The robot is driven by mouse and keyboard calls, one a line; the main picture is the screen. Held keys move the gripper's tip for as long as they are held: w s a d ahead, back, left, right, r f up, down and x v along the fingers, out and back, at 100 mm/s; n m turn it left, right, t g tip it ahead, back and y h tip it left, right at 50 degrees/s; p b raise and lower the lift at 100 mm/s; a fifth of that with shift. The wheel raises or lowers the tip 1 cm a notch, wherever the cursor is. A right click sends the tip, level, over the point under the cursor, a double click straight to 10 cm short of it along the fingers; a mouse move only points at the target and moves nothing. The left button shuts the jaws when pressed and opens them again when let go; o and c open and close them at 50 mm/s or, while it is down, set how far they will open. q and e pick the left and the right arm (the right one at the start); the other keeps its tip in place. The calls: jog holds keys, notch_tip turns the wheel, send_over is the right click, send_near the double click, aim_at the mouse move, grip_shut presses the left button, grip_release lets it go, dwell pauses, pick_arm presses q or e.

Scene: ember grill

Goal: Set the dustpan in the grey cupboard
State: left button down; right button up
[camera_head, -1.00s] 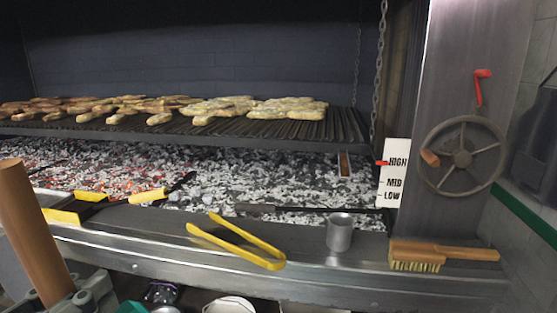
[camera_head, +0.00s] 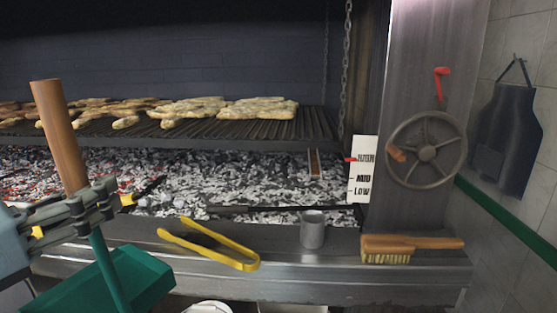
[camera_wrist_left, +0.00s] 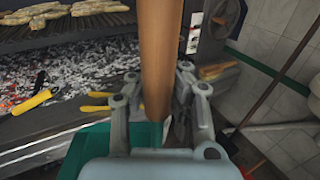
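The dustpan has an upright wooden handle (camera_head: 60,135) and a green pan (camera_head: 146,275) on a green stem, at the left of the head view. My left gripper (camera_head: 98,208) is shut around the lower handle and holds the dustpan in front of the grill ledge. In the left wrist view, the handle (camera_wrist_left: 160,60) rises between the fingers of the left gripper (camera_wrist_left: 155,95), and part of the green pan (camera_wrist_left: 85,150) shows below. The grey cupboard is not in view. My right gripper is not in view.
Yellow tongs (camera_head: 210,245), a metal cup (camera_head: 312,230) and a wooden brush (camera_head: 410,248) lie or stand on the steel ledge (camera_head: 290,275). Behind are glowing coals and a grate (camera_head: 310,125) with food. A handwheel (camera_head: 427,150) and a hanging apron (camera_head: 505,125) are at right.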

pick_arm(q)
notch_tip(320, 180, down, 8)
jog(key=w+b, duration=0.1)
jog(key=b, duration=0.7)
jog(key=shift+d+n+y, duration=0.4)
jog(key=shift+d, duration=0.05)
jog(key=shift+r, duration=0.1)
